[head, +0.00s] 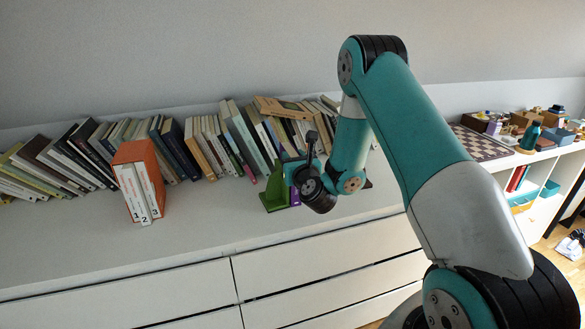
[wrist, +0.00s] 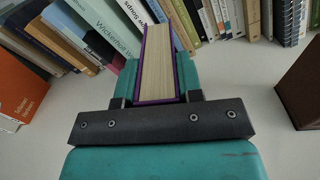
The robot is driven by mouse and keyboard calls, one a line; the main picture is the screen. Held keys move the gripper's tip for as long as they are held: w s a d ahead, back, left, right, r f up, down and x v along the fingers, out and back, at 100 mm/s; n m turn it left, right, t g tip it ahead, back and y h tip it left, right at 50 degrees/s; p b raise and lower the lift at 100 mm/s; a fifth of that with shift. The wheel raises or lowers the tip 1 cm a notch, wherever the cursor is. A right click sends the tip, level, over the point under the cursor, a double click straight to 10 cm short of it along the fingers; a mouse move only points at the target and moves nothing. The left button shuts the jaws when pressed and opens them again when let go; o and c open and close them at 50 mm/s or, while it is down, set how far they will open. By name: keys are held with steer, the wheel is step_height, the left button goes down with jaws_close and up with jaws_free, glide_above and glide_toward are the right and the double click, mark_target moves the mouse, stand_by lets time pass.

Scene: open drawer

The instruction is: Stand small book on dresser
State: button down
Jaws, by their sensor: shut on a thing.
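The small book (wrist: 156,75) has a purple cover and cream page edges. In the wrist view it is between the two teal fingers of my gripper (wrist: 158,82), which is shut on it. Its page edge faces the wrist camera. In the head view a strip of purple (head: 295,197) shows below my gripper (head: 288,182), close to the dresser top (head: 90,245); the rest is hidden. The dresser is white with drawers. I cannot tell whether the book touches its top.
A green angular piece (head: 273,190) stands left of my gripper. A row of books (head: 180,150) lines the wall behind. An orange slipcase (head: 140,180) with numbered white volumes stands left. In the wrist view a dark brown object (wrist: 302,85) is at right. The dresser's front left is clear.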

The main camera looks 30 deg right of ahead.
steer(key=shift+f, duration=0.1)
steer(key=c, duration=0.8)
jaws_free()
